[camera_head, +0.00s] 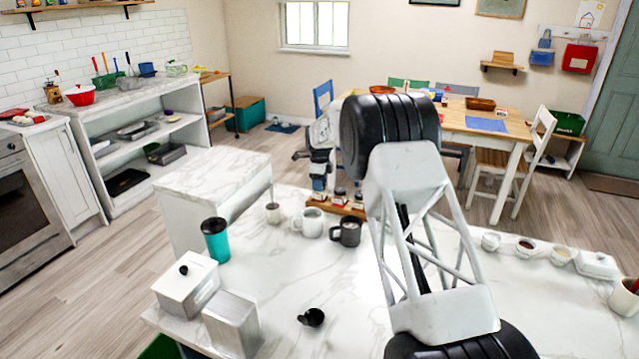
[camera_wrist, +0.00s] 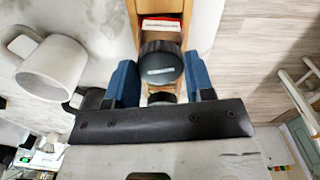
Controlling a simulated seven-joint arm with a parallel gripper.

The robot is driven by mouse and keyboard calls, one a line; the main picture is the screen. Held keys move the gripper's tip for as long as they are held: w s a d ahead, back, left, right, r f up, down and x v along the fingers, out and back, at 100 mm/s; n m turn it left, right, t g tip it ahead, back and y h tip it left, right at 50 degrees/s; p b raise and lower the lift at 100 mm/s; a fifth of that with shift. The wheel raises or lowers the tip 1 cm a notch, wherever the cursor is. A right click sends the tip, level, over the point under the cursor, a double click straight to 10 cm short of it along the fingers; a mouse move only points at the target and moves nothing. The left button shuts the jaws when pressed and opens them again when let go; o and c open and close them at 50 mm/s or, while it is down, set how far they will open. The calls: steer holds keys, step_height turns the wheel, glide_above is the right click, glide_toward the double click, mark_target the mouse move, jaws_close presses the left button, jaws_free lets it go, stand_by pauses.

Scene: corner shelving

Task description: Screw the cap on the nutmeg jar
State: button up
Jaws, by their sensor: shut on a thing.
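My gripper (camera_head: 319,190) points down over the wooden rack (camera_head: 350,211) on the marble counter. In the wrist view its two blue fingers (camera_wrist: 160,64) are closed on the sides of a round black cap (camera_wrist: 163,72) with a pale label on top. A second dark round thing shows partly below that cap, near the gripper's base. The wooden rack also shows in the wrist view (camera_wrist: 131,9), with a red and white label in it. I cannot tell which jar is the nutmeg, or whether the held cap sits on a jar; the cap hides what is beneath.
A white mug (camera_head: 309,223) and a dark mug (camera_head: 346,233) stand close in front of the rack. A teal tumbler (camera_head: 216,243), a white box (camera_head: 187,287), a metal container (camera_head: 232,325) and a small black object (camera_head: 312,317) are further left and nearer. Bare counter lies between.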

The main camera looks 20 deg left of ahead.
steer(key=shift+m, duration=1.7)
steer(key=o, duration=1)
steer(key=shift+r, duration=3.9)
